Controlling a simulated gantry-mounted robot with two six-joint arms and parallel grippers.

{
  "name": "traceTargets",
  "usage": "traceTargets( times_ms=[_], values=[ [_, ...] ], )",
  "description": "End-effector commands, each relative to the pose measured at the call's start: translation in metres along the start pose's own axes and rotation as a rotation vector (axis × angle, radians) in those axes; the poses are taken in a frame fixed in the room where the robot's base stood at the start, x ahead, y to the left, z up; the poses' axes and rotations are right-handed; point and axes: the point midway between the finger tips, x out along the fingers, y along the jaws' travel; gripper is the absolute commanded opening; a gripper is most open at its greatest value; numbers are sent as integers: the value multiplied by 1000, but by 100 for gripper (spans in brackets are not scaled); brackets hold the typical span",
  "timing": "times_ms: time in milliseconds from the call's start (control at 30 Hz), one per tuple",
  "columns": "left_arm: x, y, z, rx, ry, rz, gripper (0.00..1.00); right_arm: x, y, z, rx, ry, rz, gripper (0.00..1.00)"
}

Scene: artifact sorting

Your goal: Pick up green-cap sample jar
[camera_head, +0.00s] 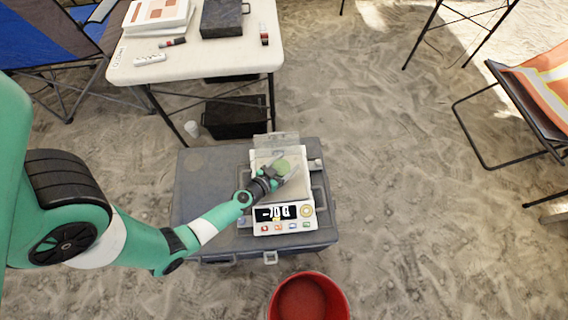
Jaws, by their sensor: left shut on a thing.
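The green-cap sample jar (282,166) is over the pan of the white scale (265,228); its round green lid faces up. My left gripper (278,175) reaches in from the left and is shut on the jar. The jar's body is mostly hidden by the gripper and lid, and I cannot tell whether it touches the pan. The scale's display shows digits that seem to read -70 g. My right gripper is not in view.
The scale stands on a grey case (205,215). A white table (200,62) with a dark box (222,18) is behind it. A red bucket (335,288) is in front. Folding chairs stand at the left and right (535,95). Sandy ground on the right is open.

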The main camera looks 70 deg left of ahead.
Motion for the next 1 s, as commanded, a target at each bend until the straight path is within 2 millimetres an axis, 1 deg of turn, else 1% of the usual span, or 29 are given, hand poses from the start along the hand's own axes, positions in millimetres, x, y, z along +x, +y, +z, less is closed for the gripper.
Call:
traceTargets(
  times_ms=[167,267,300,367,400,533,567,600,633,700,800,900,1000],
  values=[
    [-5,0,-15,1,1,0,0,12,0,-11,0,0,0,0],
    [-11,0,-30,1,1,0,0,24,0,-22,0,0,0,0],
    [-14,0,-39,2,1,0,0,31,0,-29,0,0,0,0],
    [-30,-3,-48,1,-2,-2,0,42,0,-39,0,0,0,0],
    [-43,-5,-56,2,-2,-2,0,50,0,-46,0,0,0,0],
    [-84,-13,-80,1,-2,-3,0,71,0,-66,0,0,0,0],
    [-92,-16,-72,0,-3,-5,0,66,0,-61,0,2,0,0],
    [-106,-19,-69,0,-3,-6,0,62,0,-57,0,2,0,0],
    [-114,-22,-66,-1,-3,-7,0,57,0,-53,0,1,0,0],
    [-132,-26,-65,-3,-2,-8,0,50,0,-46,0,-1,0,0],
    [-151,-29,-67,-2,-1,-7,0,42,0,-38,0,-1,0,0],
    [-161,-33,-68,-5,-1,-8,0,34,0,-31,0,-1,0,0],
    [-168,-33,-72,-2,0,-4,0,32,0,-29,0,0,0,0]
  ],
)
